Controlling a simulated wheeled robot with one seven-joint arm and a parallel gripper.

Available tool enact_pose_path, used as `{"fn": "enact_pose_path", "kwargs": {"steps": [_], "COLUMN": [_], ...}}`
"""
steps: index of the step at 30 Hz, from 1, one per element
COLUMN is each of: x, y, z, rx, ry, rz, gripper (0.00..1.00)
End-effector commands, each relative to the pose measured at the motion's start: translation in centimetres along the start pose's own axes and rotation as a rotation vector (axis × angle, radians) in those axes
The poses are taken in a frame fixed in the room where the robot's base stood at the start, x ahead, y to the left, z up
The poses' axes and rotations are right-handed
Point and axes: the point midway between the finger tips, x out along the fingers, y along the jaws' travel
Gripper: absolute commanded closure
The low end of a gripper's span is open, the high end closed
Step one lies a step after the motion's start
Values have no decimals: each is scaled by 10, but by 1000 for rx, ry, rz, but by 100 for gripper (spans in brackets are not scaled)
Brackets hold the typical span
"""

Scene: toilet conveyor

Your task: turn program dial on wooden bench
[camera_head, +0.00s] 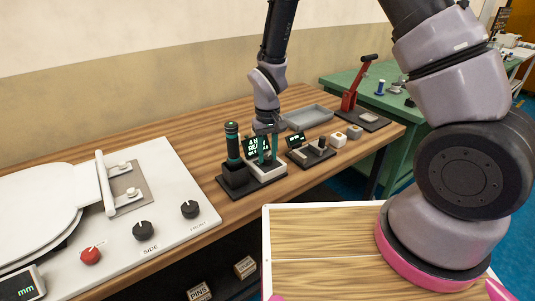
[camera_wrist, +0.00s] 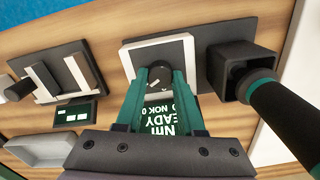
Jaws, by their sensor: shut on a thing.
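The station with the program dial stands on the wooden bench (camera_head: 180,137). It has a white panel (camera_wrist: 160,50) and a tilted dark screen (camera_head: 255,144) with light green text, partly covered by my gripper. The white panel also shows in the head view (camera_head: 272,173). My gripper (camera_head: 268,159) points down at this panel from above. In the wrist view its two green fingers (camera_wrist: 156,82) are shut around the small dial (camera_wrist: 155,76), which is mostly hidden between the fingertips. I cannot tell the dial's setting.
A dark handheld tool with a green band (camera_head: 232,142) stands upright in a black holder close beside the station. A second small station (camera_head: 312,152) and a grey tray (camera_head: 308,117) lie on the other side. A white panel with knobs (camera_head: 140,210) fills the near left.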

Motion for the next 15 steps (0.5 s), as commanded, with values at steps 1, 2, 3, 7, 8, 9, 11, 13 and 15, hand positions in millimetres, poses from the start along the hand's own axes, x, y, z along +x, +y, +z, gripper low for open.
{"fn": "enact_pose_path", "kwargs": {"steps": [1,2,3,7,8,9,11,13,15], "x": [-1,-1,-1,0,0,0,0,-1,-4], "y": [0,0,0,0,0,0,0,0,0], "z": [-1,-1,-1,-1,-1,0,0,0,-1], "rx": [2,1,1,1,0,0,0,0,0], "ry": [3,3,2,2,1,1,1,1,2], "rz": [-1,-1,-1,0,0,0,0,0,-1], "gripper": [100,59,44,32,32,32,32,32,32]}}
